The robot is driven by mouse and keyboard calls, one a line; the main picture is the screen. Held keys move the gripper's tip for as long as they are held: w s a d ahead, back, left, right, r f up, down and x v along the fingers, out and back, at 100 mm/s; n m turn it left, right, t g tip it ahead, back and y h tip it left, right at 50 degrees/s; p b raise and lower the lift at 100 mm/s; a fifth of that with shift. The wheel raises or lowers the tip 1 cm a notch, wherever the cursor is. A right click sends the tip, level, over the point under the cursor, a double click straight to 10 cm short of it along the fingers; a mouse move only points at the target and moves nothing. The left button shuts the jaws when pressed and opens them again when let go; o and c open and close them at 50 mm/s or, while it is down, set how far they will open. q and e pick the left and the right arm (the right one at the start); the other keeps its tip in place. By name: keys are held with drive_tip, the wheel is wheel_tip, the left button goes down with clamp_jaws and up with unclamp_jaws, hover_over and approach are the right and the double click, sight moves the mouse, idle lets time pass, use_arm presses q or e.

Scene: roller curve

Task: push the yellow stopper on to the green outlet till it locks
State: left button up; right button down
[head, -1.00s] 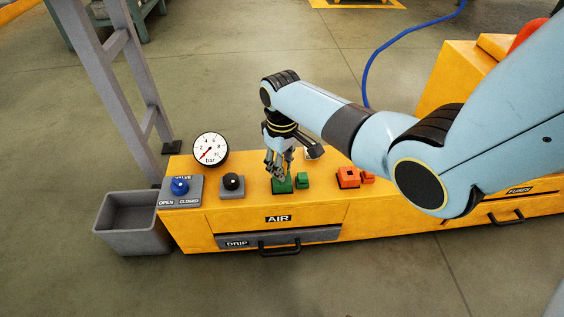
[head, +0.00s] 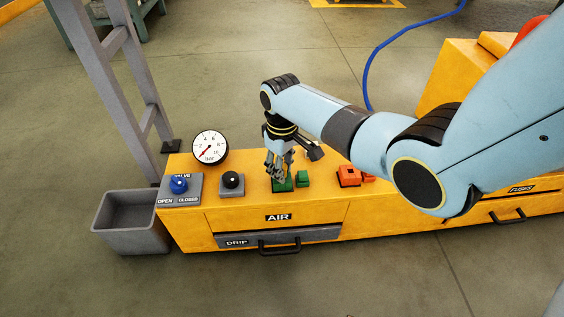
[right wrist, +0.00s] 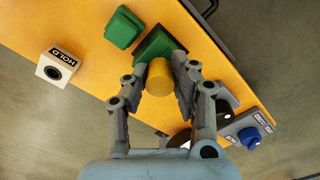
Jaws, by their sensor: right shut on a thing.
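In the right wrist view the yellow stopper (right wrist: 160,80) is a short round cylinder between the two fingers of my right gripper (right wrist: 163,70). The gripper is shut on it. The stopper's far end is against or very close to the green outlet (right wrist: 152,45); I cannot tell whether it is seated. In the head view my right gripper (head: 279,176) points down just over the green outlet (head: 284,188) on the yellow bench, and its fingers hide the stopper. My left gripper is not in view.
A smaller green block (head: 302,179) stands close beside the outlet, with orange blocks (head: 348,176) further right. A black knob (head: 231,181), a blue valve handle (head: 178,184) and a pressure gauge (head: 210,147) are to the left. A grey bin (head: 133,247) stands at the bench's left end.

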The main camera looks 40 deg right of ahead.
drive_tip(key=c, duration=1)
unclamp_jaws()
wheel_tip(320, 180, up, 12)
